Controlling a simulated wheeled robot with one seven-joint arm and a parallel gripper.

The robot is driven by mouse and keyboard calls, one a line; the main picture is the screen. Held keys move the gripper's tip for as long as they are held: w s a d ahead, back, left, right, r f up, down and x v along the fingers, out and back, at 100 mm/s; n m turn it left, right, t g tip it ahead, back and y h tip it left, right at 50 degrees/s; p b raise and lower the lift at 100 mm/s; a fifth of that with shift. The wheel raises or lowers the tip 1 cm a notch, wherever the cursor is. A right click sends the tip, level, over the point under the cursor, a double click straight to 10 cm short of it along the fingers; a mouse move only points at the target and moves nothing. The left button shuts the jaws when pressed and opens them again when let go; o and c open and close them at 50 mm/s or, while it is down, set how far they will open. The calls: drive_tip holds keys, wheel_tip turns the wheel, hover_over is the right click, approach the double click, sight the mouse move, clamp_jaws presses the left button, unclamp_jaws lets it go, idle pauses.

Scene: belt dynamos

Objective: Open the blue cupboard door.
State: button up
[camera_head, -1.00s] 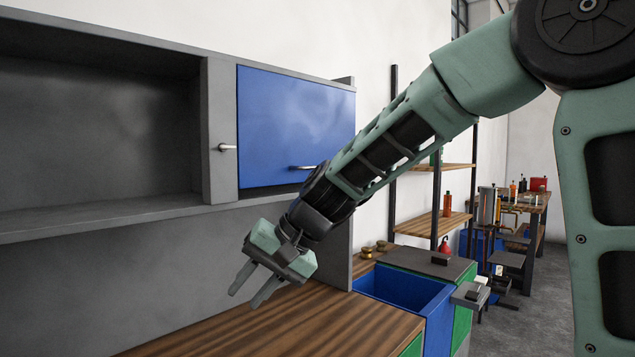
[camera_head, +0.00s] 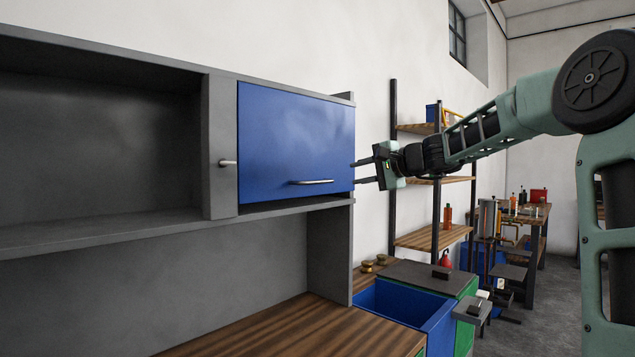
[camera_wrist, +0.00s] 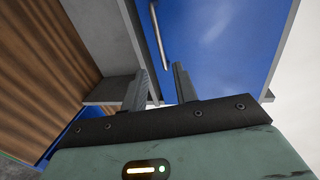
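The blue cupboard door (camera_head: 295,140) is shut, at the right end of the grey wall cupboard. It has a horizontal metal bar handle (camera_head: 311,182) along its lower edge. My gripper (camera_head: 356,172) is open and empty, just right of the door's right edge in the head view, its fingers pointing left. In the wrist view the fingers of my gripper (camera_wrist: 158,82) are spread apart, with the blue door (camera_wrist: 215,50) beyond them. The handle (camera_wrist: 158,35) shows there above the fingertips, apart from them.
A second metal handle (camera_head: 228,163) sticks out of the grey panel left of the door. A wooden worktop (camera_head: 300,328) lies below the cupboard, with an open blue drawer (camera_head: 400,299) to its right. A shelf rack (camera_head: 435,237) stands behind my arm.

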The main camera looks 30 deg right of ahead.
sight(319, 182)
drive_tip(key=p+x, duration=0.5)
drive_tip(key=x, duration=0.9)
drive_tip(key=shift+w+a+r, duration=0.1)
drive_tip(key=shift+w, duration=0.1)
drive_tip(key=shift+w+a+f+p, duration=0.15)
drive_tip(key=shift+w+f+p, duration=0.15)
drive_tip(key=shift+w, duration=0.25)
clamp_jaws()
